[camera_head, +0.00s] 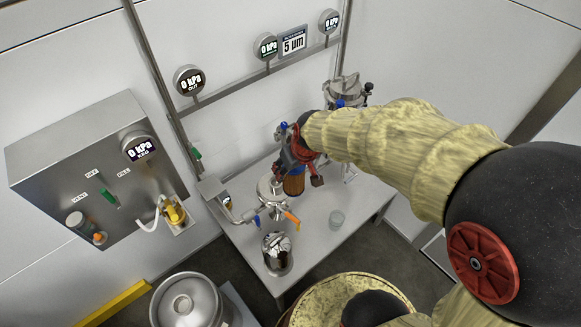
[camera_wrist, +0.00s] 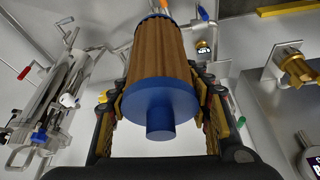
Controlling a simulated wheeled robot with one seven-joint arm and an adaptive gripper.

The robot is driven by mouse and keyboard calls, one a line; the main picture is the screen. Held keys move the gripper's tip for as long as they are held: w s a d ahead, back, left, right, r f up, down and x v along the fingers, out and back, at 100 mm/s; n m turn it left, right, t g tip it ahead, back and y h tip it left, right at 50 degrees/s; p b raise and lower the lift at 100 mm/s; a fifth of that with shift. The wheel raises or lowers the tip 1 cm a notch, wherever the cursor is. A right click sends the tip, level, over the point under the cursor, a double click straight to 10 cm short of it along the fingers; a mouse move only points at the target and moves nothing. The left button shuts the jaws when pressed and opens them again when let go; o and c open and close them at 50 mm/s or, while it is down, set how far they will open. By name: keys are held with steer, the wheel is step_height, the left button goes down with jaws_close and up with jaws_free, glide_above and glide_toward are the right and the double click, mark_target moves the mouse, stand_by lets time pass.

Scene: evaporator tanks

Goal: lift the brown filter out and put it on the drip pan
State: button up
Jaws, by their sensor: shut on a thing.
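The brown filter (camera_wrist: 158,55) has a pleated brown body and blue ends, with a blue stub at the near end. It fills the middle of the wrist view, between the two fingers of my gripper (camera_wrist: 160,95), which is shut on it. In the head view my gripper (camera_head: 299,168) is above the steel bench, and part of the filter (camera_head: 294,185) shows below it, brown with a blue edge. My gripper hides the rest. I cannot tell from this view whether its lower end touches anything. I cannot pick out the drip pan with certainty.
A steel housing (camera_head: 345,92) stands behind my gripper. A keg (camera_head: 187,300) is at the lower left.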

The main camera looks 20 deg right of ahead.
step_height(320, 180, down, 11)
steer(key=b, duration=0.8)
stand_by(0.5)
